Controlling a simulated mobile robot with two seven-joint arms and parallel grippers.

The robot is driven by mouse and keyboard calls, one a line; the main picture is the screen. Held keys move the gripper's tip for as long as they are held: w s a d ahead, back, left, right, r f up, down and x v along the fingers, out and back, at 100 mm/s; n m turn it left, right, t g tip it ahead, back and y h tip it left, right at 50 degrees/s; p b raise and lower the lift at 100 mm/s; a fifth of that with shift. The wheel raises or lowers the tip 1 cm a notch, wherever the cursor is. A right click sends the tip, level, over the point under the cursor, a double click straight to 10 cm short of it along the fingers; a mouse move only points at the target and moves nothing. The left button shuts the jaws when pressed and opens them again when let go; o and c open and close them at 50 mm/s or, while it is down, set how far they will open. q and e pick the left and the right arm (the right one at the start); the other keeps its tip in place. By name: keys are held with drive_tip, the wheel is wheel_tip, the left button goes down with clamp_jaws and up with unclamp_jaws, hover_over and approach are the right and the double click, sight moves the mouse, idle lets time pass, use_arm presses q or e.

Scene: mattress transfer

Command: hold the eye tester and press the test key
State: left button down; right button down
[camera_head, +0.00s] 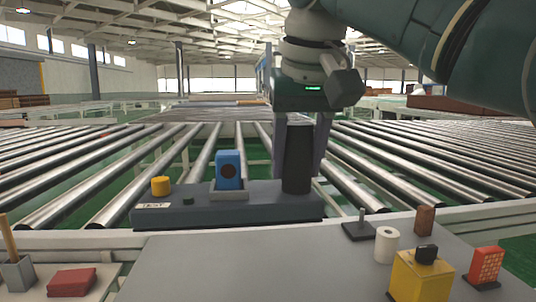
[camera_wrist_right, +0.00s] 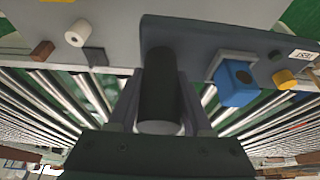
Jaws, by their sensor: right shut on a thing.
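The eye tester (camera_head: 250,208) is a long dark grey base lying across the near end of the rollers. It carries a yellow knob (camera_head: 160,186) at its left end, a small dark green button (camera_head: 188,200), and a label reading TEST (camera_head: 153,205). A blue block (camera_head: 228,166) with a dark round opening sits in its middle. A black upright cylinder (camera_head: 298,150) stands at its right end. My right gripper (camera_head: 299,172) comes from above, shut on the cylinder; the right wrist view shows a finger on each side of the cylinder (camera_wrist_right: 160,85). My left gripper is not in view.
A grey tabletop (camera_head: 240,265) lies in front. On its right are a white roll (camera_head: 386,245), a yellow box (camera_head: 420,275), a red block (camera_head: 485,266) and a brown block (camera_head: 425,220). A red pad (camera_head: 72,282) lies at the left. Metal rollers (camera_head: 85,175) stretch behind.

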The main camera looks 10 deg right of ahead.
sight(296, 193)
drive_tip(key=shift+f, duration=1.2)
drive_tip(key=shift+f+b, duration=0.1)
drive_tip(key=shift+b, duration=0.2)
drive_tip(key=shift+f, duration=0.35)
drive_tip(key=shift+f, duration=0.35)
drive_tip(key=shift+f, duration=0.35)
drive_tip(key=shift+f, duration=0.15)
drive_tip(key=shift+f+b, duration=0.35)
drive_tip(key=shift+f, duration=0.2)
drive_tip(key=shift+f, duration=0.35)
